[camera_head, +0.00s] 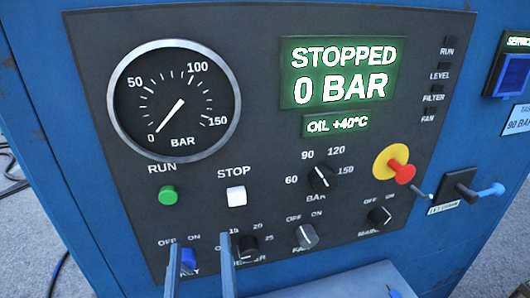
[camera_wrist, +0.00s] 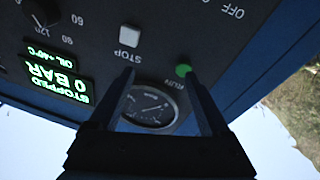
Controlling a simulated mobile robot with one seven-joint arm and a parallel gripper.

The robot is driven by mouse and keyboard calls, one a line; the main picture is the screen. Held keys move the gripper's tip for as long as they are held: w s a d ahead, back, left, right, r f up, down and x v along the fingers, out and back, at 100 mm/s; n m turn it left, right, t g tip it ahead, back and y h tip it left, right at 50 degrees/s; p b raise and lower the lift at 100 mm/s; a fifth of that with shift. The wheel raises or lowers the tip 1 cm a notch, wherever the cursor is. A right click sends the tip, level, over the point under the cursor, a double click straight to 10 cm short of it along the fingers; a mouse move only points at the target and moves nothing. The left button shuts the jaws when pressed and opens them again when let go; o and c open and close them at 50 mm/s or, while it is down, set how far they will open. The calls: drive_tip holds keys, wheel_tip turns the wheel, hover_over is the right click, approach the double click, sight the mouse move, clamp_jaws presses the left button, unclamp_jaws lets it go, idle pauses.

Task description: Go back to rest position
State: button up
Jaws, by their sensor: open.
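My gripper (camera_head: 201,268) is low in the head view, in front of the lower left of a dark control panel (camera_head: 265,215). Its two fingers stand apart with nothing between them. In the wrist view my gripper (camera_wrist: 165,95) is also open, its fingers seen against the panel near the white STOP button (camera_wrist: 130,36) and the green RUN button (camera_wrist: 183,70). In the head view the fingers partly cover the bottom row of knobs, by the blue key switch (camera_head: 187,260) and a black knob (camera_head: 247,246). I cannot tell whether they touch the panel.
The display (camera_head: 340,74) reads STOPPED, 0 BAR, and the gauge (camera_head: 174,100) needle points at 0. Cables (camera_head: 14,170) lie on the floor at left.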

drive_tip(key=w+d+r+m+t+h+p, duration=0.1)
drive_tip(key=d+r+t, duration=0.15)
drive_tip(key=r, duration=0.75)
drive_tip(key=w+d+r+m+t+h, duration=0.1)
drive_tip(key=d+r+m+t, duration=0.15)
drive_tip(key=r, duration=0.85)
drive_tip(key=s+d+r+t+p, duration=0.1)
drive_tip(key=s+d+r, duration=0.1)
drive_tip(key=r, duration=0.7)
drive_tip(key=s+d+r+m+t+h, duration=0.1)
drive_tip(key=s+d+r, duration=0.2)
drive_tip(key=r, duration=0.6)
drive_tip(key=shift+s+r+t+h+p, duration=0.2)
drive_tip(key=shift+s+t+h+p, duration=0.15)
drive_tip(key=shift+s, duration=0.9)
